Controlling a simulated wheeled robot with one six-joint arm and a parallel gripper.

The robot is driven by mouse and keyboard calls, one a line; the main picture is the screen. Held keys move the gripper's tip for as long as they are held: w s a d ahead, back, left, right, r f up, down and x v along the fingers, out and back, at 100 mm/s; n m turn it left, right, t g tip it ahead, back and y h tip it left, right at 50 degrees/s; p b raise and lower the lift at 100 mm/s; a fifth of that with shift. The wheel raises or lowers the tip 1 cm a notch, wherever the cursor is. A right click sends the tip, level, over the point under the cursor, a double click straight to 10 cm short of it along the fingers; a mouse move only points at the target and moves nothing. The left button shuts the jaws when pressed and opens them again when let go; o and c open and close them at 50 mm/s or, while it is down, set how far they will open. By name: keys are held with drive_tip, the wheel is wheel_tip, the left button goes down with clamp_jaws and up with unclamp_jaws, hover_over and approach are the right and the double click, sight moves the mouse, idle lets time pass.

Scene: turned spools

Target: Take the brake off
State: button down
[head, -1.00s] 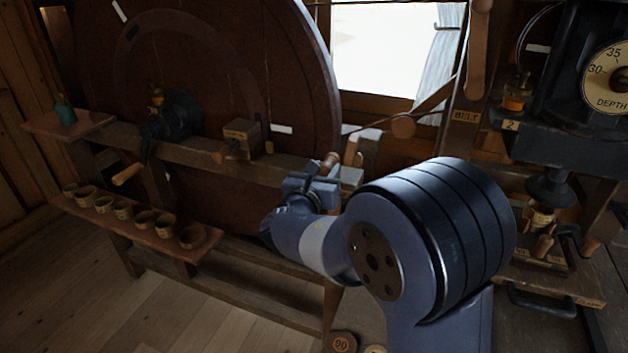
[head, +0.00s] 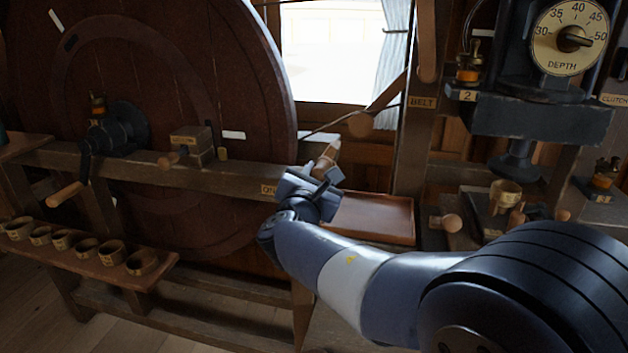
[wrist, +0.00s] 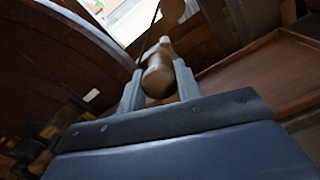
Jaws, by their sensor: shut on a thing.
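A turned wooden handle (head: 327,158) rises, tilted, at the right end of the wooden beam beside the big dark wheel (head: 215,75). I take it for the brake lever, but no brake label is readable. My gripper (head: 318,178) is shut on this handle. In the wrist view the rounded handle end (wrist: 158,78) sits between the two grey fingers of my gripper (wrist: 158,88). A small label plate (head: 268,190), perhaps reading ON or OFF, is on the beam left of my gripper. The lever's lower part is hidden by my gripper.
A wooden tray (head: 400,232) lies right of my gripper. A post marked BELT (head: 422,103) and a machine with a DEPTH dial (head: 570,38) stand further right. A shelf of small cups (head: 155,282) is at lower left. A window is behind.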

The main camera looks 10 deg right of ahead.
drive_tip(key=shift+d+f, duration=0.1)
drive_tip(key=c, duration=1)
unclamp_jaws()
drive_tip(key=shift+c, duration=0.2)
drive_tip(key=v, duration=1.1)
drive_tip(key=shift+w+d, duration=0.1)
drive_tip(key=shift+d, duration=0.05)
drive_tip(key=x, duration=1)
drive_tip(key=shift+w, duration=0.4)
